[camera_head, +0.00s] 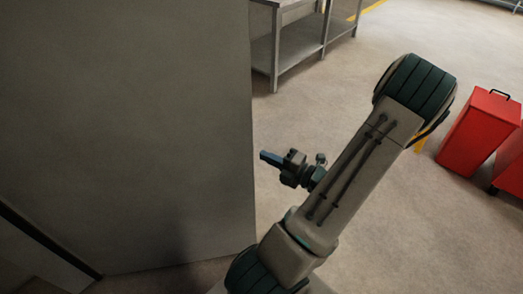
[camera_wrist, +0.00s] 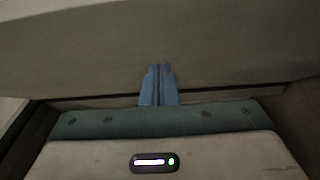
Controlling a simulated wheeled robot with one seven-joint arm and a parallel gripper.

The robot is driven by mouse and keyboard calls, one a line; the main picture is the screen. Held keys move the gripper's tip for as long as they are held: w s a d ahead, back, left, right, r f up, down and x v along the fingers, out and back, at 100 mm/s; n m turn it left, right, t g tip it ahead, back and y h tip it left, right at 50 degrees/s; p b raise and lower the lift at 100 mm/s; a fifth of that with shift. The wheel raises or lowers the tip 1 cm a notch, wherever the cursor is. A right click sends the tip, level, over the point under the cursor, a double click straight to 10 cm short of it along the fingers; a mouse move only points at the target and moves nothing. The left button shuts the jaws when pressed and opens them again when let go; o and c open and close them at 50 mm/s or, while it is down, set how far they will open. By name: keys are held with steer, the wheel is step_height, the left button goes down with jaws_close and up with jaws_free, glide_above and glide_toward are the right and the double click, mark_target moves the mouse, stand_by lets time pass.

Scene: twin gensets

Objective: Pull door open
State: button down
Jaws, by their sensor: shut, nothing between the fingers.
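A large flat grey panel, which looks like the door (camera_head: 125,130), fills the left of the head view. Its right edge stands close to my gripper. The same pale surface seems to cross the upper part of the wrist view (camera_wrist: 150,40). My gripper (camera_head: 264,156) points left at the panel's right edge, and its blue fingers also show in the wrist view (camera_wrist: 158,75). The fingers are together with nothing between them. Whether the tips touch the panel I cannot tell. No handle shows in either view.
A metal shelf table (camera_head: 290,45) stands at the back, beyond the panel. Red boxes (camera_head: 478,132) stand on the floor at the right. The concrete floor (camera_head: 310,110) between them is clear. A dark edge (camera_head: 45,240) runs along the lower left.

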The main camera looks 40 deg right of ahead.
steer(key=p, duration=0.1)
glide_toward(234, 133)
steer(key=w+a, duration=0.2)
steer(key=a, duration=0.2)
steer(key=w+d, duration=0.1)
steer(key=w+d+p, duration=0.1)
steer(key=w, duration=0.1)
steer(key=shift+w, duration=0.3)
steer(key=shift+w+d+f, duration=0.15)
steer(key=shift+w+d, duration=0.15)
steer(key=shift+w, duration=0.15)
